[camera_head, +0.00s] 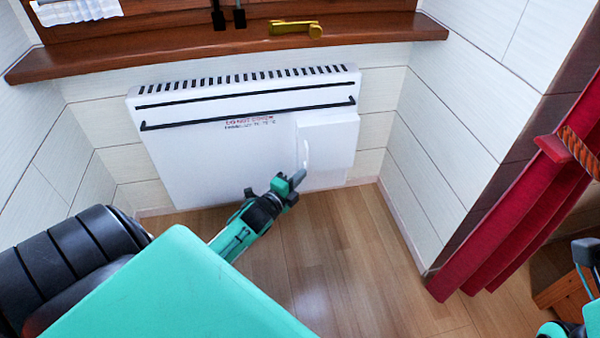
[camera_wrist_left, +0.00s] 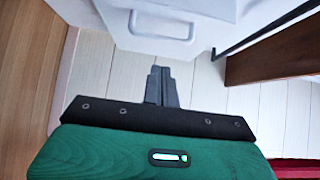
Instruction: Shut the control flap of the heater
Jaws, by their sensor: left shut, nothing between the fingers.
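The white heater (camera_head: 215,165) hangs on the wall below the window sill. Its control flap (camera_head: 335,145) is a pale panel at the lower right, with a white handle (camera_head: 306,152) along its left edge. The flap seems to stand slightly proud of the heater front; its exact angle is hard to tell. My left gripper (camera_head: 298,177) is shut and empty, just below the handle in the head view. In the left wrist view its fingertips (camera_wrist_left: 160,72) point toward the flap (camera_wrist_left: 125,28) and handle (camera_wrist_left: 160,26), with no clear contact. Part of my right arm shows at the lower right corner.
A wooden sill (camera_head: 200,48) runs above the heater and carries a yellow object (camera_head: 296,28). Side walls close in left and right. A red curtain (camera_head: 505,220) hangs at the right. The wooden floor (camera_head: 345,250) below the heater is clear.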

